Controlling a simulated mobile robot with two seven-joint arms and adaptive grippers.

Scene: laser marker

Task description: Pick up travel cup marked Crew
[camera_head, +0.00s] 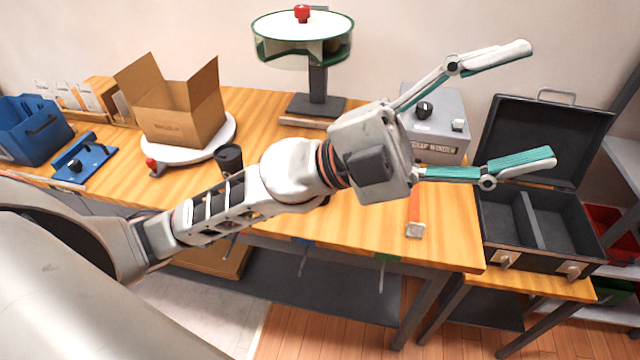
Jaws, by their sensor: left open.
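A dark cup (229,157) stands upright on the wooden table, left of centre. My left arm passes in front of it and hides its lower part. No "Crew" marking can be read on it. My left gripper (535,103) is wide open and empty, raised above the right side of the table. Its fingers point right, toward the open black case and well away from the cup. My right gripper is not in view.
An open cardboard box (180,118) sits on a round white turntable (215,143) beside the cup. A round stand (318,85) is behind, a grey control box (440,140) and an open black case (545,115) at right.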

